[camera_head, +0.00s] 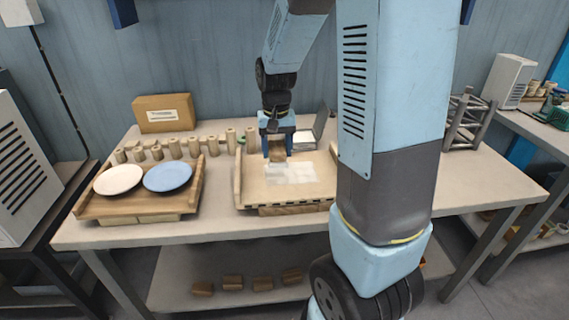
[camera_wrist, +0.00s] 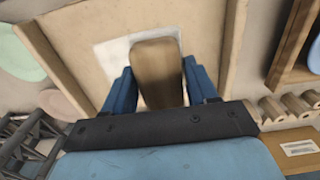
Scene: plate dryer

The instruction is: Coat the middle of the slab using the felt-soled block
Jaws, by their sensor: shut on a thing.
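The slab (camera_head: 252,192) is a pale board with raised wooden side rails on the table. A whitish coated patch (camera_head: 298,175) covers part of its middle. My gripper (camera_head: 277,153) is over the back part of the patch, shut on a wooden block (camera_head: 277,156). In the wrist view the block (camera_wrist: 157,65) sits between the two blue fingers, with the white patch (camera_wrist: 113,58) around its far end and left side. The felt sole faces down and is hidden. I cannot tell whether it touches the slab. My arm hides the slab's right part in the head view.
A wooden tray (camera_head: 140,207) with a white plate (camera_head: 118,179) and a blue plate (camera_head: 167,176) stands left. Several wooden cylinders (camera_head: 174,147) and a cardboard box (camera_head: 163,113) stand behind. A grey rack (camera_head: 466,123) is at the right. The table's front strip is clear.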

